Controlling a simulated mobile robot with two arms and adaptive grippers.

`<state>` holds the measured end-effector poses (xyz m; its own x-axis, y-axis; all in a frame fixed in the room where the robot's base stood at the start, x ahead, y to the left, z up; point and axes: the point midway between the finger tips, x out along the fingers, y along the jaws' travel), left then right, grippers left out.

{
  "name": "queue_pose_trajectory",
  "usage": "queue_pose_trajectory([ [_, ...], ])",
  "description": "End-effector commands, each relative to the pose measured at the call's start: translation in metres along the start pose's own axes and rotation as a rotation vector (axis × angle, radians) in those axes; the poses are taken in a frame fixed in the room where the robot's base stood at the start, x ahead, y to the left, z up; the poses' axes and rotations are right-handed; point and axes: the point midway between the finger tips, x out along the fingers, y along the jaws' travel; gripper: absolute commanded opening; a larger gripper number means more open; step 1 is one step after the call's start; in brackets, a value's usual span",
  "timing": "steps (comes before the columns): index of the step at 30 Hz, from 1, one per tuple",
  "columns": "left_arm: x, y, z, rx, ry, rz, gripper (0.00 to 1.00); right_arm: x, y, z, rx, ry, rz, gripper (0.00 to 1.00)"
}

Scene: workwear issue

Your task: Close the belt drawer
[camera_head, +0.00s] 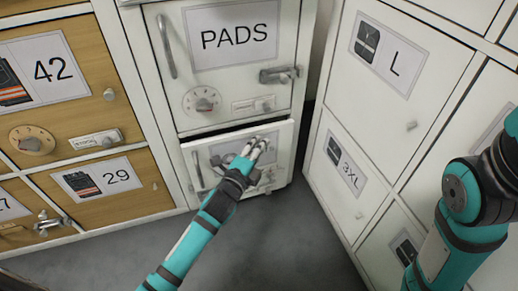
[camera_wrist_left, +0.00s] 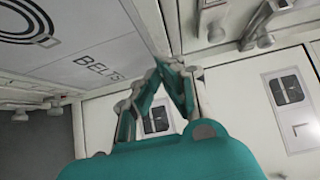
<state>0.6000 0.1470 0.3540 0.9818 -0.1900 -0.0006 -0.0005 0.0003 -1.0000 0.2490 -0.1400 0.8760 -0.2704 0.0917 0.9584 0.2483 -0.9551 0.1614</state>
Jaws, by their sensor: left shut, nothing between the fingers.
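The belt drawer (camera_head: 283,164) is the white front low in the middle of the head view, below the PADS door. It stands slightly out, with a dark gap along its top edge. Its BELTS label (camera_wrist_left: 82,68) shows in the left wrist view. My left gripper (camera_head: 259,143) is shut and empty in front of the drawer's upper part, hiding much of its label and fittings. Its fingertips also show in the left wrist view (camera_wrist_left: 172,66), close to the drawer front. I cannot tell whether they touch it. My right gripper is out of view.
The white PADS door (camera_head: 236,73), with a handle, dial and latch, is above. Wooden numbered lockers (camera_head: 63,83) stand left. White cabinets labelled L (camera_head: 396,62) and 3XL (camera_head: 345,165) stand angled at right. Grey floor (camera_head: 290,235) is clear below. My right arm is at the right edge.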

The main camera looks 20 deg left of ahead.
Motion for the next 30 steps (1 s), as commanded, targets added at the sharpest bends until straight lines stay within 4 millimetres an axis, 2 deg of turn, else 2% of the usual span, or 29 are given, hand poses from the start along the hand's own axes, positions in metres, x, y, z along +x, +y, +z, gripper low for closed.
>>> queue_pose_trajectory([
  [14,0.006,-0.001,0.006,0.000,0.000,0.000,0.00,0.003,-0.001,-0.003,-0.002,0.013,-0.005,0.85],
  [22,0.034,-0.002,0.034,0.002,0.000,0.001,0.00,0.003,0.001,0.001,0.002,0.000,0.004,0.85],
  [30,0.038,0.000,0.041,0.000,-0.003,0.003,0.00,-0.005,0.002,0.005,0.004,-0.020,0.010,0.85],
])
